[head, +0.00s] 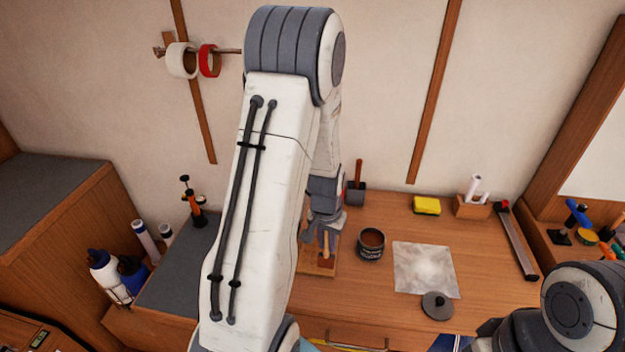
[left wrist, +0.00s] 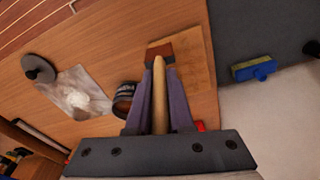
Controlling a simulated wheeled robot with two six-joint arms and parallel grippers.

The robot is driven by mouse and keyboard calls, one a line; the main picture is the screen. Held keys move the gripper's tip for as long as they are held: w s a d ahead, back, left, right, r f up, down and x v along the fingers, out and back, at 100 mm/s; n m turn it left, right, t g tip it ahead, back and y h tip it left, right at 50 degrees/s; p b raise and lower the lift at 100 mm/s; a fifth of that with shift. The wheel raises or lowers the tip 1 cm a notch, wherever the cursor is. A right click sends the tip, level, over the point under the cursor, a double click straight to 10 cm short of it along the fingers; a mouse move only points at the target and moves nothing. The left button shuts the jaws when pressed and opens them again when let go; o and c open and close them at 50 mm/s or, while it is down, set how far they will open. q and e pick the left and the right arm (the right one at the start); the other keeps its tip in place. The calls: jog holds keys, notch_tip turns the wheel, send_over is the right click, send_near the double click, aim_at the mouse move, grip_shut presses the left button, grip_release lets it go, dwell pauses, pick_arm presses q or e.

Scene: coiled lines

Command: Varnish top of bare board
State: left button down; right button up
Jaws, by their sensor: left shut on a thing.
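My left gripper (head: 324,232) is shut on the wooden handle of a brush (head: 326,245). In the left wrist view the pale handle (left wrist: 160,97) lies between the fingers, with a reddish-brown end beyond the tips. That end is over the bare board (head: 315,271), a light wooden piece on the bench, which also shows in the left wrist view (left wrist: 196,72). I cannot tell whether the brush touches it. The open varnish tin (head: 371,246), dark with brown inside, stands right of the board. My right arm shows at bottom right; its gripper is out of view.
A grey stained sheet (head: 424,268) lies right of the tin, with a round dark lid (head: 436,306) at its front edge. A yellow sponge (head: 427,205) and a dark holder with a wooden handle (head: 356,188) stand behind.

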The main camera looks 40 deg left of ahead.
pick_arm(q)
jog(key=shift+r+p, duration=1.5)
jog(key=shift+r, duration=0.55)
jog(key=shift+a, duration=0.1)
